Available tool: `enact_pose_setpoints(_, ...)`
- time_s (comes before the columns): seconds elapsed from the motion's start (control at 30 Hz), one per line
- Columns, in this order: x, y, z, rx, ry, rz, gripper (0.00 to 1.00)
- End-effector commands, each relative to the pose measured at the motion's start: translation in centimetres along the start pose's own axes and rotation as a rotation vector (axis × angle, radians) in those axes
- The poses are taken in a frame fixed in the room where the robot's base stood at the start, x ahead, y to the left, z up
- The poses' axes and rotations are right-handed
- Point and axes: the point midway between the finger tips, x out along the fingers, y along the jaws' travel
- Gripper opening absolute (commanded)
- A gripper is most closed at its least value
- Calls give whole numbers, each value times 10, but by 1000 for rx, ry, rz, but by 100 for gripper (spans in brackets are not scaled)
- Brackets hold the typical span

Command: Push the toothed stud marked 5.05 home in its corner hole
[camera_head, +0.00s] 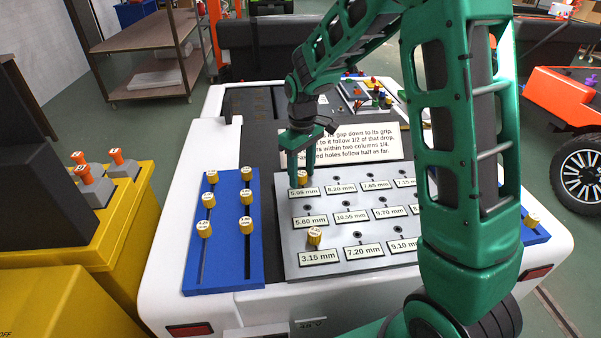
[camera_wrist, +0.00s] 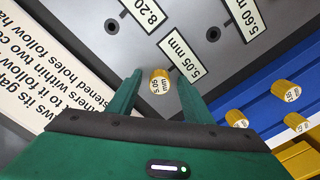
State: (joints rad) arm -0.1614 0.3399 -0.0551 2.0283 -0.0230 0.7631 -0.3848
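The yellow stud (camera_head: 302,177) stands at the far left corner of the grey plate (camera_head: 292,238), just behind the 5.05 mm label (camera_head: 304,191). In the wrist view the stud (camera_wrist: 159,82) shows its printed top, with the label (camera_wrist: 182,58) beside it. Its hole is hidden under it, and I cannot tell how deep it sits. My gripper (camera_head: 302,180) points down over this corner. In the wrist view my gripper (camera_wrist: 159,84) is open, one finger on each side of the stud, with a gap visible on both sides.
Another yellow stud (camera_head: 314,236) stands by the 3.15 mm label. A blue rack (camera_head: 222,270) with several yellow studs lies left of the plate. A printed sign (camera_head: 350,142) stands behind the plate. Several labelled holes (camera_wrist: 111,26) nearby look empty.

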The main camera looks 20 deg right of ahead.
Motion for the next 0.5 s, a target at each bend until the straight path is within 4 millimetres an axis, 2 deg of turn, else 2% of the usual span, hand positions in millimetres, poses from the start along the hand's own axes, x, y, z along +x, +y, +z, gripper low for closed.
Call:
enact_pose_setpoints(0.17, -4, 0, 0, 0, 2, 1, 46)
enact_pose_setpoints(0.27, -13, 1, -1, 0, 4, 2, 46)
enact_pose_setpoints(0.5, -57, 1, -2, 0, 5, 2, 46)
